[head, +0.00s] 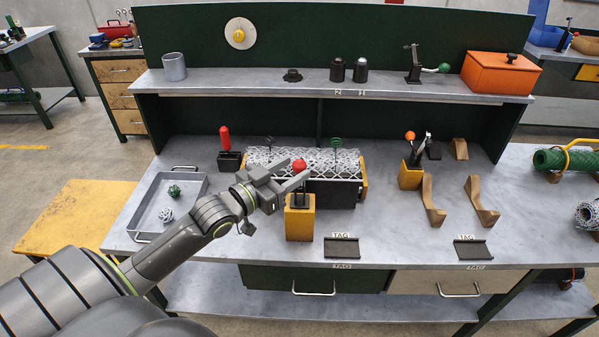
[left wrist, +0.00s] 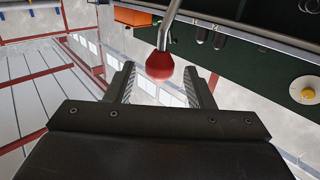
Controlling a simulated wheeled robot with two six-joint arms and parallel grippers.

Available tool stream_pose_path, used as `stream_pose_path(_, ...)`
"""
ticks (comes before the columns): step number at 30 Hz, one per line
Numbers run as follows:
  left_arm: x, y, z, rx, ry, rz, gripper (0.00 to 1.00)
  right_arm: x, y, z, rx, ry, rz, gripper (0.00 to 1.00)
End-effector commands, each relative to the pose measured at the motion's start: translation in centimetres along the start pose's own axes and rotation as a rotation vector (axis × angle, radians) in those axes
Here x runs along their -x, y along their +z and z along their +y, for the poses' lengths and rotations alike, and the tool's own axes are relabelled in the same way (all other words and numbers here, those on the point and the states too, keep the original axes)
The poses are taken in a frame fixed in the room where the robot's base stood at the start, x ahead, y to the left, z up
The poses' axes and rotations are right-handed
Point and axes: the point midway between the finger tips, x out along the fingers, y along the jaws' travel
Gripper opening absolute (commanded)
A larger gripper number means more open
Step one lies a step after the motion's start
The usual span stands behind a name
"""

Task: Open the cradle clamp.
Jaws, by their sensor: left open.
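A red ball knob (head: 299,166) tops a lever on a yellow block (head: 299,224) at the front of the mesh cradle. I take this to be the cradle clamp. My left gripper (head: 290,176) is open at the knob. In the left wrist view, the red knob (left wrist: 159,66) on its metal rod shows between the two spread fingers (left wrist: 160,88). I cannot tell whether either finger touches it. The cradle (head: 333,192) holds a pale wire mesh (head: 338,162). The gripper hides part of the lever. My right gripper is not in view.
A red-handled tool (head: 225,140) stands behind left of the cradle. A grey tray (head: 150,221) with two small mesh balls lies left. An orange-knobbed yellow block (head: 411,177) and wooden brackets (head: 432,202) stand right. Two dark tag plates (head: 341,248) lie in front.

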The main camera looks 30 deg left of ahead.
Motion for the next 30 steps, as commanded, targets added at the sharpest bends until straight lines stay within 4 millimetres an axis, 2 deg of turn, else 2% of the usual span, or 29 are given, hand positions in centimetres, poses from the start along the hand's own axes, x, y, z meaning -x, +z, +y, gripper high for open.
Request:
stream_pose_path(3,-1.6,0.0,0.0,0.001,-0.002,0.003,0.48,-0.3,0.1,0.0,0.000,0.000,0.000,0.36)
stream_pose_path(7,-2.6,0.0,0.0,0.000,-0.001,0.001,0.48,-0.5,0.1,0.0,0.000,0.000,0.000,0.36)
stream_pose_path(19,-3.1,0.0,0.0,0.000,0.000,-0.001,0.48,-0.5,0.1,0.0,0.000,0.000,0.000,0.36)
stream_pose_path(30,-3.1,0.0,0.0,-0.001,0.000,-0.001,0.00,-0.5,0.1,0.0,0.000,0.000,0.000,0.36)
